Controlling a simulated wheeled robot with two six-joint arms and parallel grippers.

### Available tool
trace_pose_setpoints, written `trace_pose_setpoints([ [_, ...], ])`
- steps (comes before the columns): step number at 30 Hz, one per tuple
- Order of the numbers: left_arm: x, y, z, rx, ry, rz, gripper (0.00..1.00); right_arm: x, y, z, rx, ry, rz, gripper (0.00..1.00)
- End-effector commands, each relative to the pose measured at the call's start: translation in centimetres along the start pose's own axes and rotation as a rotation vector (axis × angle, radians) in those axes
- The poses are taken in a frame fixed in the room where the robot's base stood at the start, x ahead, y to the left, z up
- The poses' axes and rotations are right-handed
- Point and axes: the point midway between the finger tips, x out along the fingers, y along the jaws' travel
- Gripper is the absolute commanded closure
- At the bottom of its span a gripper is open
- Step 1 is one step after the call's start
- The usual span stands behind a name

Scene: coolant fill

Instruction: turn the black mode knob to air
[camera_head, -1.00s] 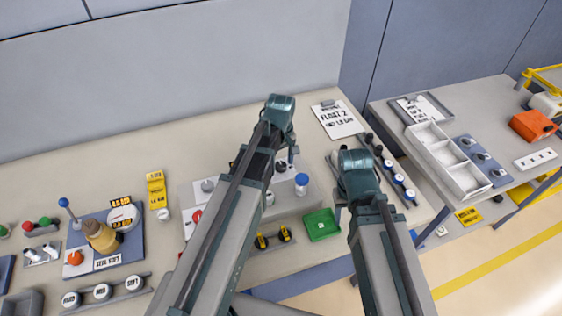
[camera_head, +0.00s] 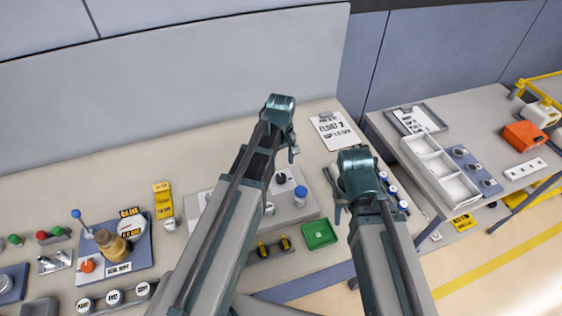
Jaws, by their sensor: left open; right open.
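A small black knob (camera_head: 281,178) sits on a pale plate on the grey panel box (camera_head: 312,210) in the middle of the bench, partly behind my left arm. Its label and pointer are too small to read, so I cannot tell its setting. My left gripper (camera_head: 293,152) hangs above and behind the knob, apart from it, open and empty. My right gripper (camera_head: 338,212) is open and empty, over the bench to the right of the panel box. My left arm hides part of the panel.
A blue-capped white container (camera_head: 300,196) stands just right of the knob. A green tray (camera_head: 319,234) lies in front, beside yellow-black pieces (camera_head: 285,243). A clipboard (camera_head: 336,130) lies behind. A gauge board (camera_head: 115,250) is at left. A side table holds a white divided tray (camera_head: 440,170).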

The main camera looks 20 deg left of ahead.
Motion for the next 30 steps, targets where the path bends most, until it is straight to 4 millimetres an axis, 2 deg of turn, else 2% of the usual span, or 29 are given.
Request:
trace_pose_setpoints([
  [1, -1.7, 0.0, 0.0, 0.0, 0.0, 0.0, 0.23, -1.7, 0.2, 0.1, 0.001, 0.0, 0.0, 0.5],
  [12, -6.8, 0.0, 0.0, -0.001, 0.0, 0.0, 0.23, -6.7, 0.6, 0.4, 0.011, 0.0, -0.002, 0.5],
  [17, -7.3, 0.0, 0.0, -0.001, 0.0, 0.0, 0.23, -7.3, 0.7, 0.4, 0.014, 0.0, -0.003, 0.5],
  [30, -7.2, 0.0, 0.0, 0.0, 0.0, 0.0, 0.23, -7.2, 0.7, 0.4, 0.014, 0.0, -0.003, 0.5],
])
